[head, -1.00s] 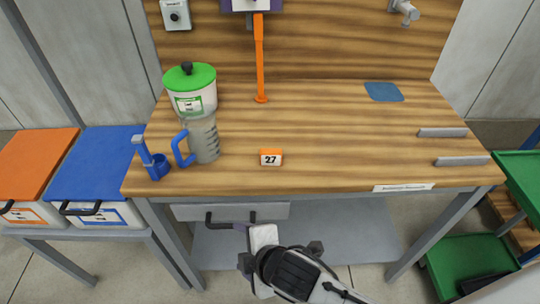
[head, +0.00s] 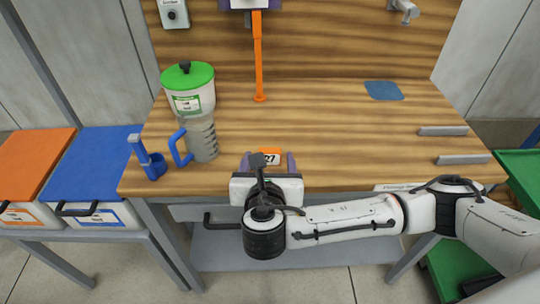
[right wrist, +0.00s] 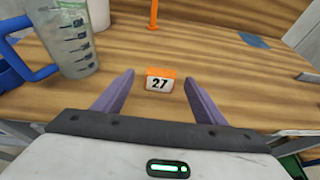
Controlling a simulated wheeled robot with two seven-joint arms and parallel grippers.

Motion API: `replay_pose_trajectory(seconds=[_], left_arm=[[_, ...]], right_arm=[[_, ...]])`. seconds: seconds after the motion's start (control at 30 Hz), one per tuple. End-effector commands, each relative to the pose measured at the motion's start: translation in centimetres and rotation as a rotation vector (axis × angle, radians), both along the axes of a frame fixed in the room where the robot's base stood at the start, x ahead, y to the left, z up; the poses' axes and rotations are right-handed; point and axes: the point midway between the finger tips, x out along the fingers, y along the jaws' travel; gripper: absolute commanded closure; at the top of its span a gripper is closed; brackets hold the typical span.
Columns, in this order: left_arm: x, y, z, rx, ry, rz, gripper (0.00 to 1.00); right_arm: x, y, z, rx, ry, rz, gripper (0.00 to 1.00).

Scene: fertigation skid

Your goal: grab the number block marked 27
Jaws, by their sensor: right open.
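The number block marked 27 (head: 270,156) is a small block with an orange top and a white face. It stands on the wooden bench near its front edge, partly hidden by my right gripper in the head view. My right gripper (head: 270,163) is open, with its two purple fingers pointing at the block. In the right wrist view the block (right wrist: 159,80) stands upright between and slightly beyond the fingertips of the gripper (right wrist: 158,82), with a gap on each side. My left gripper is not in view.
A clear measuring jug (head: 202,138) with a blue handle, a green-lidded tub (head: 187,90) and a blue holder (head: 151,163) stand left of the block. An orange post (head: 257,60) rises behind it. A blue mat (head: 384,91) and two grey bars lie right; the bench between is clear.

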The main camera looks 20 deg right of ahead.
Motion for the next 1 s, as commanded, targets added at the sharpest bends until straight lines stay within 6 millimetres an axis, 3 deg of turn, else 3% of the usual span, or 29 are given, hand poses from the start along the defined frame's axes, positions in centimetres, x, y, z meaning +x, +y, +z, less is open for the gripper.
replay_pose_trajectory(seconds=[0.4,0.7,0.97,1.0], left_arm=[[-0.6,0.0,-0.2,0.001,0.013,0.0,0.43],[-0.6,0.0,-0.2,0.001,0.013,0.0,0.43],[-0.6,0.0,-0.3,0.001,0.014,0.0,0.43],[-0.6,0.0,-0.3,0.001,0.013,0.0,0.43]], right_arm=[[4.1,-1.8,-2.3,0.001,0.0,-0.002,0.35],[4.6,-1.9,-2.5,0.003,0.001,0.001,0.35],[4.5,-1.8,-2.5,0.004,0.001,0.001,0.77],[4.5,-1.8,-2.5,0.004,0.0,0.001,0.79]])
